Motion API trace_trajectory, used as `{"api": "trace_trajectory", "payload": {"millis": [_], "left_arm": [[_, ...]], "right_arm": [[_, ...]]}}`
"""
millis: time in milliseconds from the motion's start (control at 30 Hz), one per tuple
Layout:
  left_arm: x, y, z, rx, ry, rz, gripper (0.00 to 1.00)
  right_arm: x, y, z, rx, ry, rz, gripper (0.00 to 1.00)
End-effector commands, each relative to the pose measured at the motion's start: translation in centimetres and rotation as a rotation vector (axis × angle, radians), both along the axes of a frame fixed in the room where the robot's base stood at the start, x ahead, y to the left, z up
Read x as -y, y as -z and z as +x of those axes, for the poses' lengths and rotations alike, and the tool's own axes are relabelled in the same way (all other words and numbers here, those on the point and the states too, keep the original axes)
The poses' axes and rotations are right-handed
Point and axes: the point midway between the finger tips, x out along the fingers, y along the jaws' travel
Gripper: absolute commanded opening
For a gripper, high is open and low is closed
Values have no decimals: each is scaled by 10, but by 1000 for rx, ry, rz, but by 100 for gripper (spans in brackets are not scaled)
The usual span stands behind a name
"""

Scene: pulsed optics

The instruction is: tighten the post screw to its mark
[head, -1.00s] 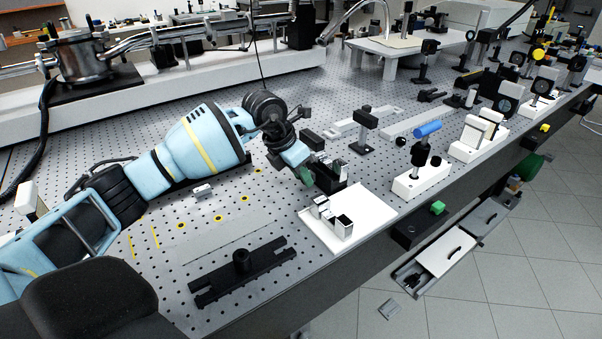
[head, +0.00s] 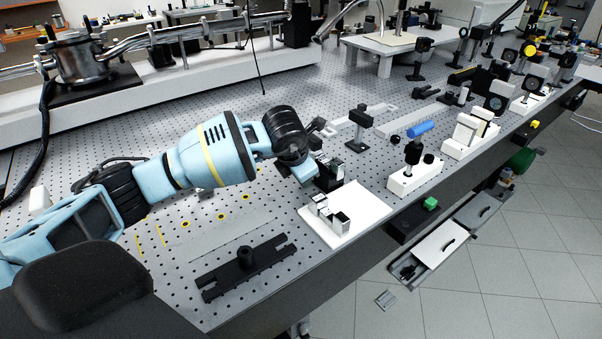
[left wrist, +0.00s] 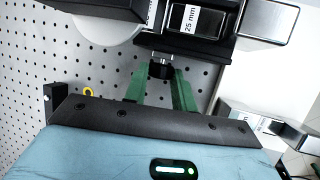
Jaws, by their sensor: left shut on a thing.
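My left gripper (left wrist: 160,76) has green fingers shut on a small black screw knob (left wrist: 161,67) under a dark block with a "25 mm" label (left wrist: 188,20). In the head view my left gripper (head: 312,172) reaches the dark mount (head: 328,173) behind the white plate; its fingertips and the knob are hidden there. I cannot make out a mark on the screw in either view. My right gripper is not in view.
A white plate (head: 362,211) with small labelled blocks (head: 331,219) stands in front of the mount. A black slotted base (head: 215,284) lies at the near edge.

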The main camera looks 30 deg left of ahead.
Motion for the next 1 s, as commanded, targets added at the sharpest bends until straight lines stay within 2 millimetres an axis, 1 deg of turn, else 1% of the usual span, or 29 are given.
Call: {"api": "trace_trajectory", "payload": {"millis": [33,200,467,567,667,900,1000], "left_arm": [[0,0,0,1,0,-2,28],[0,0,0,0,0,-2,48],[0,-1,0,0,0,-2,48],[1,-6,-2,2,2,-3,48],[1,-17,-7,3,1,-2,48],[5,-51,-25,3,2,-1,48],[6,-61,-30,2,0,-2,48]], "right_arm": [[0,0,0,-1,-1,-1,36],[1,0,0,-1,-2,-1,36],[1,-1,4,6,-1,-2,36],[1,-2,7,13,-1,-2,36],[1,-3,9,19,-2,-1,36],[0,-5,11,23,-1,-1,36],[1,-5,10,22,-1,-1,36]]}}
